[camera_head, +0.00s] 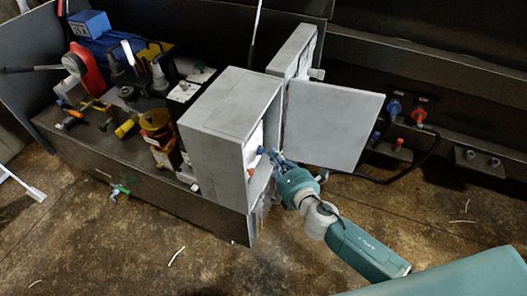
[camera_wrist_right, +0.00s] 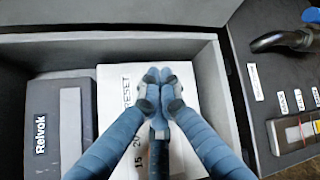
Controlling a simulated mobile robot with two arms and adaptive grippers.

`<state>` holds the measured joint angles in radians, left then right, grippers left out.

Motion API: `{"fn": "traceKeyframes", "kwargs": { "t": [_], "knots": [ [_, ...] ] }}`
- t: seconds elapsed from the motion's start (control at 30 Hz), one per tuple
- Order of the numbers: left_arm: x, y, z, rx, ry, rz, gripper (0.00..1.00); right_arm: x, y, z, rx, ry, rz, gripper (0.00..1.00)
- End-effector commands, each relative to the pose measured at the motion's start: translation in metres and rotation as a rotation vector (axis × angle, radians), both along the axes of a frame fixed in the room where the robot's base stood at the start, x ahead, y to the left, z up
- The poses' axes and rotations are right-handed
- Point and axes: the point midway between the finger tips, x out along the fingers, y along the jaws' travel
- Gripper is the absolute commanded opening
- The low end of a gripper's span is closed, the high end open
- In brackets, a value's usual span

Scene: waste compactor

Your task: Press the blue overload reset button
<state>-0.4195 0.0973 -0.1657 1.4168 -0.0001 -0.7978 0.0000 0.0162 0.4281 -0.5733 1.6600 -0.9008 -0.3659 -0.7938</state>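The grey box (camera_head: 217,130) stands open on its front side, with a white panel inside. A small blue button (camera_head: 260,150) shows on that panel, with an orange-red one (camera_head: 251,171) below it. My right gripper (camera_head: 275,157) reaches into the box opening, its fingertips close to the blue button; I cannot tell whether they touch. In the wrist view the right gripper's fingertips (camera_wrist_right: 158,80) meet with nothing seen between them, in front of a white unit (camera_wrist_right: 114,105) marked RESET. No blue button shows there; the fingers cover part of the unit. My left gripper is not in view.
The box's open door (camera_head: 332,125) stands right behind my right gripper. A dark grey Relvok module (camera_wrist_right: 55,125) sits beside the white unit. Box walls surround the fingers closely. Machine parts (camera_head: 150,90) crowd the left; blue and red plugs (camera_head: 394,107) sit at right.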

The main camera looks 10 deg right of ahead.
Motion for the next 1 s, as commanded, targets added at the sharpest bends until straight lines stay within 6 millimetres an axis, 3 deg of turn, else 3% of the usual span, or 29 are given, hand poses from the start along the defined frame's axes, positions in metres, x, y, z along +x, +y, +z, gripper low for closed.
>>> {"fn": "traceKeyframes", "kwargs": {
  "t": [0.33, 0.73, 1.0],
  "knots": [
    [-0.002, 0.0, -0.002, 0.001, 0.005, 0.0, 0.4, -0.002, -0.003, 0.0, 0.0, 0.0, -0.001, 0.0],
    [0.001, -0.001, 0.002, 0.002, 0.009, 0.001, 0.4, -0.024, -0.035, -0.002, -0.002, 0.002, -0.002, 0.0],
    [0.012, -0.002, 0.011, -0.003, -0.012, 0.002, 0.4, -0.028, -0.042, 0.0, 0.001, 0.0, 0.0, 0.0]
  ]
}}
